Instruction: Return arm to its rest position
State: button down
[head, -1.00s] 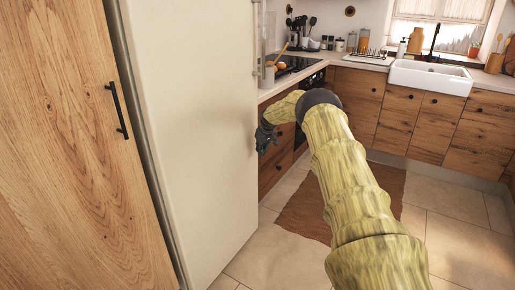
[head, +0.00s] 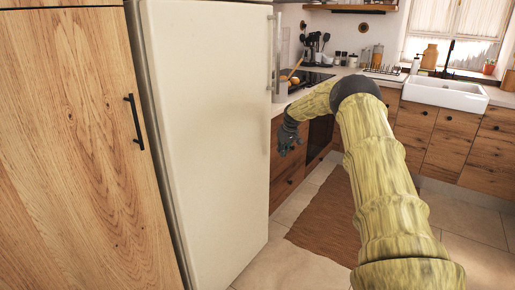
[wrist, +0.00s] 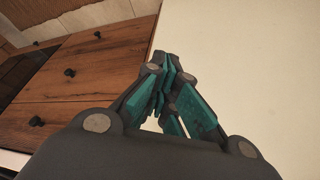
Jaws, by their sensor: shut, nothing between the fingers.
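My gripper (head: 289,138) hangs at the end of my bent arm, just right of the refrigerator's front edge in the head view. In the wrist view its teal-padded fingers (wrist: 172,95) are together with nothing between them. My arm reaches from the bottom right of the head view up to the middle, then bends left and down to the gripper. The cream refrigerator (head: 208,130) stands shut to the left of the gripper. Its pale surface also fills the right of the wrist view (wrist: 245,60). Whether the gripper touches it cannot be told.
A tall wooden cabinet (head: 70,150) with a black handle stands at far left. Wooden drawers (head: 288,170) are behind the gripper, below a counter with a dark cooktop (head: 305,80). A white sink (head: 445,93) is at back right. A brown rug (head: 325,220) lies on open tiled floor.

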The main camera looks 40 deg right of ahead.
jog(key=shift+a, duration=0.1)
jog(key=s+a+f+n+p, duration=0.1)
jog(key=a+f, duration=0.7)
jog(key=a, duration=0.3)
jog(key=s+a+f+p, duration=0.2)
jog(key=a+f, duration=0.6)
jog(key=a, duration=0.4)
jog(key=s+a+f+g+y+p, duration=0.1)
jog(key=s+a+f, duration=0.4)
jog(key=s+a, duration=0.25)
jog(key=s+a+f+g+p, duration=0.1)
jog(key=s+a+f, duration=0.45)
jog(key=a, duration=0.35)
jog(key=s+a+f+p, duration=0.25)
jog(key=s+a, duration=0.55)
jog(key=s, duration=0.4)
jog(key=s+a+r, duration=0.2)
jog(key=s+a, duration=0.1)
jog(key=s, duration=0.7)
jog(key=s+a+r+g+p, duration=0.1)
jog(key=s+a+r, duration=0.1)
jog(key=s, duration=0.8)
jog(key=s+a+r+g+p, duration=0.1)
jog(key=s+a+r, duration=0.1)
jog(key=s, duration=0.8)
jog(key=shift+s+a+n, duration=0.3)
jog(key=shift+a+n, duration=0.1)
jog(key=shift+a, duration=0.45)
